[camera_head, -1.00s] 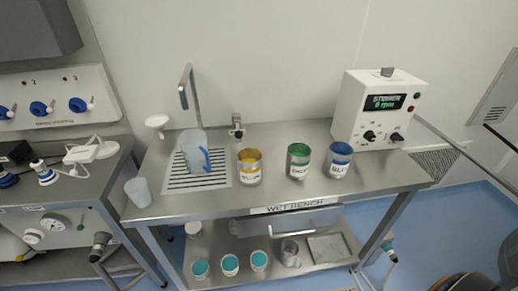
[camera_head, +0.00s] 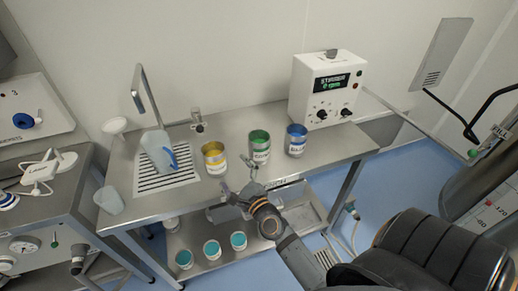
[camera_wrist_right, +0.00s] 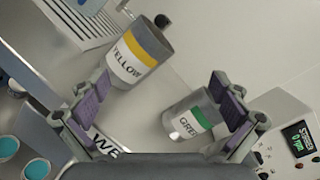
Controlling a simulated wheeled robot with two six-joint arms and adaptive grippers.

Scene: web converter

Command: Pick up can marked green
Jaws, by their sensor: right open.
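The can marked green (camera_head: 260,140) stands upright on the steel bench, between the yellow can (camera_head: 214,157) and the blue can (camera_head: 296,141). In the right wrist view, the green can (camera_wrist_right: 190,119) shows beyond the open fingers, closer to the right finger, and the yellow can (camera_wrist_right: 140,55) lies at upper left. My left gripper is not in view.
The bench (camera_head: 330,152) holds a white stirrer box (camera_head: 327,90) at right, and a clear jug (camera_head: 158,150) over the drain grid at left. Several cups with teal contents (camera_head: 212,249) stand on the lower shelf. A black chair (camera_head: 430,255) is at lower right.

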